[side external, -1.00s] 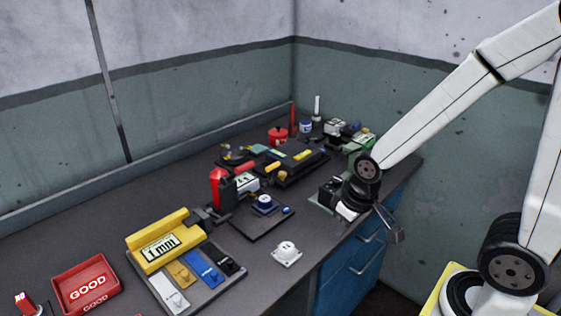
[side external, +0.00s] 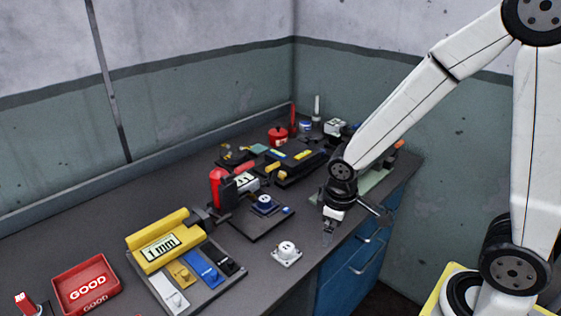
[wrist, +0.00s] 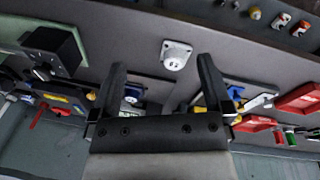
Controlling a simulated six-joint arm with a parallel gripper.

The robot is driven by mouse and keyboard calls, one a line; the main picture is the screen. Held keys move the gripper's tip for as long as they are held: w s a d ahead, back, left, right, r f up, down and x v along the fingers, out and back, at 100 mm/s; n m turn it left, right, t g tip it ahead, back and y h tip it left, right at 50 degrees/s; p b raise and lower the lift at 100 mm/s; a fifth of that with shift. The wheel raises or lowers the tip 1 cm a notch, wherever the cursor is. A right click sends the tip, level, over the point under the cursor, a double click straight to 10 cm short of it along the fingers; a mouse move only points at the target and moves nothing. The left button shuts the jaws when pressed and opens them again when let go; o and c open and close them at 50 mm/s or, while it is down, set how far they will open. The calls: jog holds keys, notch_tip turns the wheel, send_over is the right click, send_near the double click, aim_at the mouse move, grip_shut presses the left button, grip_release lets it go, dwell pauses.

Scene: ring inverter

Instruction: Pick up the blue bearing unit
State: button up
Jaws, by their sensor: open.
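The blue bearing unit (side external: 264,205) sits on a dark square plate (side external: 258,226) in the middle of the bench. In the wrist view the blue bearing unit (wrist: 132,92) shows between my fingers, close to the left one, which partly hides it. My gripper (side external: 327,233) hangs above the bench's front edge, to the right of the plate and apart from the unit. In the wrist view my gripper (wrist: 162,62) is open, with nothing between its fingers.
A white bearing unit (side external: 287,251) stands near the front edge, left of my gripper. A yellow 1mm gauge (side external: 160,243) with coloured blocks is at left, beside a red GOOD tray (side external: 87,281). A red-topped tool (side external: 217,188) stands just behind the plate.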

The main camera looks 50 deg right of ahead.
jog(key=w+d+f+n+h, duration=0.1)
jog(key=w+f+n+h, duration=0.2)
jog(key=w+n, duration=0.25)
jog(key=w+d+f+n+h, duration=0.1)
jog(key=w+f+n+h, duration=0.1)
jog(key=w+n+h, duration=0.3)
jog(key=n+t+h, duration=0.2)
jog(key=n+t, duration=0.4)
jog(key=n, duration=0.2)
send_near(266, 203)
jog(key=x, duration=0.3)
jog(key=shift+w+a+f, duration=0.1)
jog(key=shift+w+a, duration=0.05)
jog(key=shift+w, duration=0.1)
jog(key=shift+s+x, duration=0.15)
jog(key=shift+x, duration=1.8)
jog(key=shift+s+x, duration=0.1)
jog(key=shift+x, duration=1.85)
grip_shut()
